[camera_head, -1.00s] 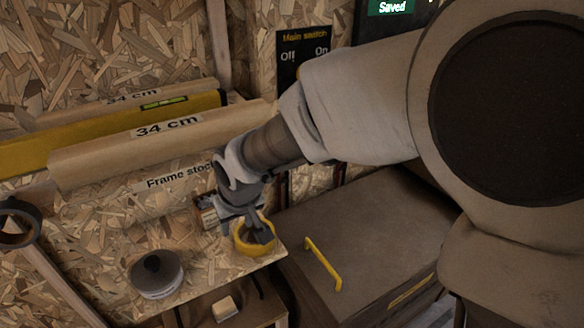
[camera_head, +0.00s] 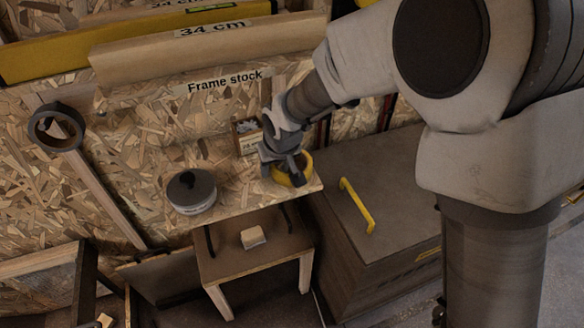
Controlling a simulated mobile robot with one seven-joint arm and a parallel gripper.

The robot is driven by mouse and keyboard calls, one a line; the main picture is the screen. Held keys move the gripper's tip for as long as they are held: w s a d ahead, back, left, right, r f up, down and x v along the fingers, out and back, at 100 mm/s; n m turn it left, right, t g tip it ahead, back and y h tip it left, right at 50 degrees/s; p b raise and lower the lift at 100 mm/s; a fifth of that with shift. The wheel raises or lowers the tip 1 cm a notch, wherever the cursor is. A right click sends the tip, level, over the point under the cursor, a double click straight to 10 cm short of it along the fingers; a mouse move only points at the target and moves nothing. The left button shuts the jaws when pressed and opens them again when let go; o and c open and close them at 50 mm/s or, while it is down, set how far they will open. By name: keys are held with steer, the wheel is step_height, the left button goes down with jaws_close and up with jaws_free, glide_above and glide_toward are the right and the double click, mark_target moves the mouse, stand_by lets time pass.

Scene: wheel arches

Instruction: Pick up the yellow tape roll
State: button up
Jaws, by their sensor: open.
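The yellow tape roll (camera_head: 282,178) sits near the right front corner of the small chipboard shelf (camera_head: 232,205). My gripper (camera_head: 294,172) is right at the roll, pointing down at it. The jaws are open, and one finger shows over the roll's middle. The gripper hides part of the roll, and I cannot tell whether the fingers touch it.
A round grey-black tin (camera_head: 191,192) stands left on the shelf, and a small box (camera_head: 246,136) stands behind the gripper. A brown cabinet with a yellow handle (camera_head: 356,205) is at right. A stool (camera_head: 280,250) with a pale block (camera_head: 253,237) is below.

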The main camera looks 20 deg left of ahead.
jaws_close()
steer(key=shift+r, duration=0.15)
stand_by(0.4)
